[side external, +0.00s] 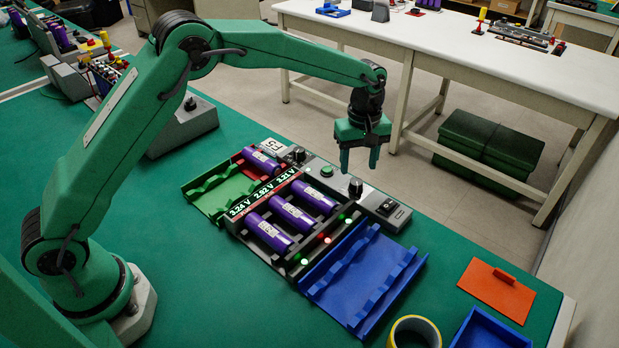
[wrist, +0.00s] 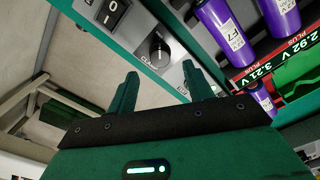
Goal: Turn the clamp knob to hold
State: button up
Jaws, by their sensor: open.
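The clamp knob (side external: 355,187) is a black knob on the grey control strip (side external: 335,176) behind the cell fixture (side external: 287,262). In the wrist view the knob (wrist: 159,52) has a light pointer mark, and its partly hidden lettering starts "CLA". My gripper (side external: 359,167) hangs above the knob, pointing down, its two green fingers apart and empty. In the wrist view the fingers (wrist: 160,74) frame the knob from either side, and no contact shows. Three purple cells (side external: 293,213) lie in the fixture. The knob's exact setting is too small to read.
A rocker switch (side external: 389,207) and a green button (side external: 327,171) flank the knob. A green tray (side external: 212,200) and a purple cell in a red tray (side external: 236,158) are left. A blue tray (side external: 365,278), an orange plate (side external: 497,290) and yellow tape (side external: 414,325) are right.

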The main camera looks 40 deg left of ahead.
aim_at(357, 181)
jog(key=shift+f, duration=2.55)
jog(key=c, duration=1)
jog(key=shift+o, duration=0.2)
